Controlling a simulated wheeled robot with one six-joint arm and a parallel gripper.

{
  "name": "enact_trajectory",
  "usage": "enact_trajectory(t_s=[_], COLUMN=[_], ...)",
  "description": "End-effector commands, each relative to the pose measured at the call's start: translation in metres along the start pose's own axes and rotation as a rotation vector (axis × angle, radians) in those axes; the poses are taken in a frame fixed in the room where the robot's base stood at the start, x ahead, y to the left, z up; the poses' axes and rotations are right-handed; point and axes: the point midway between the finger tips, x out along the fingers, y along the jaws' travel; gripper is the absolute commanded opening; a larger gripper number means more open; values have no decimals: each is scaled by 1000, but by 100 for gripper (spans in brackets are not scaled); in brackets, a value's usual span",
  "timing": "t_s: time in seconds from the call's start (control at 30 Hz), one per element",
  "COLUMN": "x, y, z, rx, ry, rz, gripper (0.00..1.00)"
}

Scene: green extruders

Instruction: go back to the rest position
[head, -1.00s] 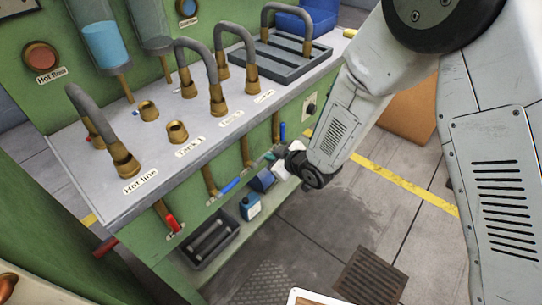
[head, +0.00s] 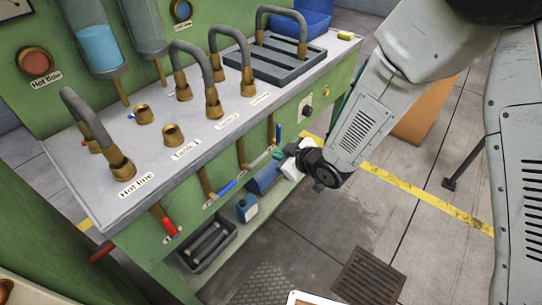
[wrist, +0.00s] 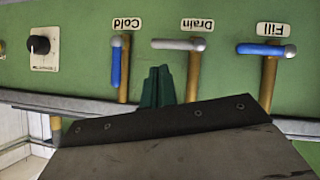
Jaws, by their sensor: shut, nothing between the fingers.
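My gripper shows in the wrist view as two dark green fingers (wrist: 158,88) pressed together, with nothing held. They are in front of the green bench panel (wrist: 205,80), near the grey Drain handle (wrist: 178,44) and the blue Cold handle (wrist: 116,65). The blue Fill handle (wrist: 266,49) is to the right. I cannot tell whether the fingers touch the panel or a pipe. In the head view my arm reaches from the upper right to the bench front, and its wrist hides part of the gripper.
The bench top (head: 215,140) carries several curved hoses, brass sockets and a grey tray (head: 270,66). A red handle (head: 169,226) sticks out at the front. A blue bottle (head: 247,208) and a dark bin (head: 206,247) are below. Floor at the right is mostly open, with a drain grate (head: 369,275).

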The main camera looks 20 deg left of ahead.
Motion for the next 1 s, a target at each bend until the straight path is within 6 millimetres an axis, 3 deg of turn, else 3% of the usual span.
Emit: enact_trajectory(t_s=[0.1, 0.33, 0.5, 0.73, 0.83, 0.9, 1.0], x=[-30, -71, -85, -88, -89, -94, -119], y=[5, 9, 11, 11, 10, 9, 14], z=[-1, -1, 0, 4, 23, 49, 78], rx=[0, -2, -1, 3, 21, 53, 119], ry=[2, 2, 1, -18, -110, -232, -435], rz=[3, 0, -2, -4, -6, -4, 26], gripper=[0, 0, 0, 0, 0, 0, 0])
